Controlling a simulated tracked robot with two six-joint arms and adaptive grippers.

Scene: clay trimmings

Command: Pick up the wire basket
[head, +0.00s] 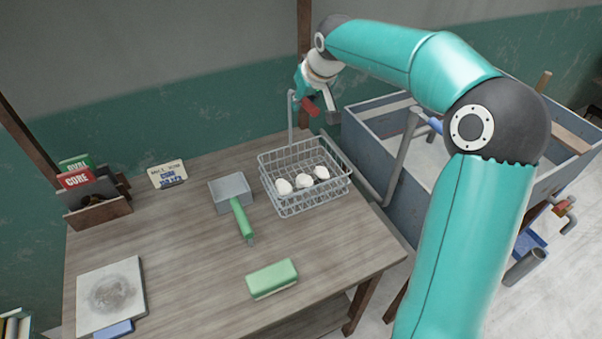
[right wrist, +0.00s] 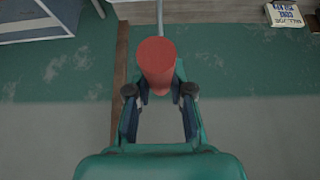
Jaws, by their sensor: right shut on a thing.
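The wire basket (head: 290,207) is a grey mesh box at the table's back right, level, with three white lumps (head: 304,181) in it. I cannot tell if its bottom touches the table. A grey rod (head: 290,125) rises at its back rim to a red handle (head: 308,105); the rod's lower joint is unclear. My right gripper (head: 318,101) is above the basket, shut on the red handle. In the right wrist view the handle (right wrist: 156,60) is a red cylinder between the fingers of my right gripper (right wrist: 160,88). My left gripper is in neither view.
The wooden table (head: 185,265) holds a grey tray (head: 230,190), a green-handled tool (head: 240,218), a green block (head: 272,279), a pale slab (head: 108,295) and a card rack (head: 98,212).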

